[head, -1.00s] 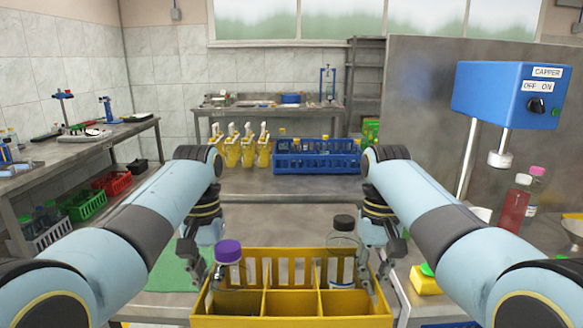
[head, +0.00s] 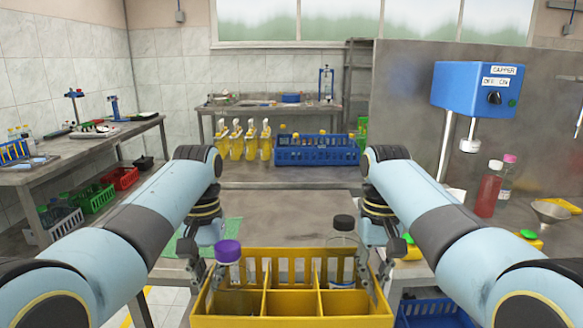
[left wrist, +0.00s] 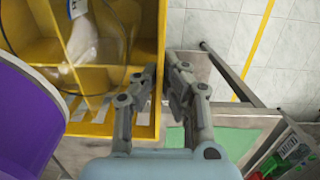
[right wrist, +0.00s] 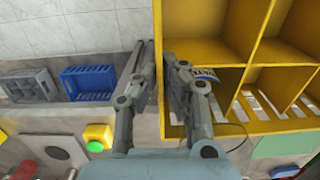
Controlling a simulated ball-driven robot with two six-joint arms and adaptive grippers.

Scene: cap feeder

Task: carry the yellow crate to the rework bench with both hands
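The yellow crate (head: 292,321) is low in the middle of the head view, upright, with divided compartments. A purple-capped bottle (head: 228,252) stands at its left and a black-capped clear bottle (head: 343,240) at its right. My left gripper (left wrist: 163,82) is shut on the crate's left end wall, one finger on each side. My right gripper (right wrist: 160,80) is shut on the right end wall in the same way. Floor tiles show past the crate in both wrist views, so it hangs in front of the table. Which bench is the rework bench cannot be told.
A steel table (head: 285,208) lies ahead with yellow pumps (head: 237,140), a blue crate (head: 317,150) and the capper (head: 478,88). A side bench (head: 75,155) runs along the left wall, and another bench (head: 265,108) stands at the back. Floor shows at lower left.

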